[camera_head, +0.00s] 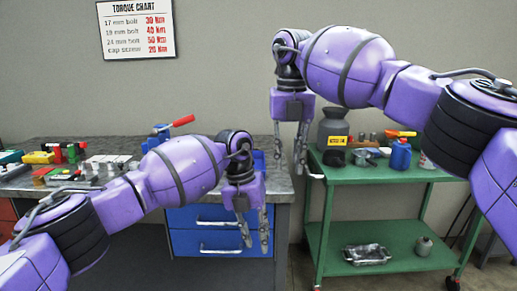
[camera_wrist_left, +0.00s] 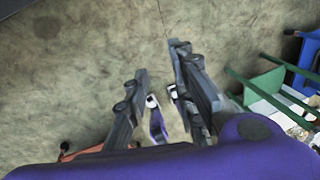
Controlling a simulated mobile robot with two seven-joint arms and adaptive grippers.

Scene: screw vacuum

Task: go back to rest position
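My left gripper (camera_head: 255,238) hangs with its fingers pointing down in front of the blue drawers of the workbench. Its fingers are apart with nothing held between them. They also show apart in the left wrist view (camera_wrist_left: 158,60), over bare floor. My right gripper (camera_head: 290,160) hangs fingers down, higher up, between the workbench and the green cart. Its fingers are apart and I see nothing between them. Both arms are raised and bent, and hide parts of the bench and the cart.
The workbench (camera_head: 285,185) carries colored tools at left and a red-handled tool (camera_head: 175,124). The green cart (camera_head: 385,175) at right holds a grey canister (camera_head: 333,128), a blue bottle (camera_head: 401,155) and, on its lower shelf, a metal tray (camera_head: 366,255). A torque chart (camera_head: 137,28) hangs on the wall.

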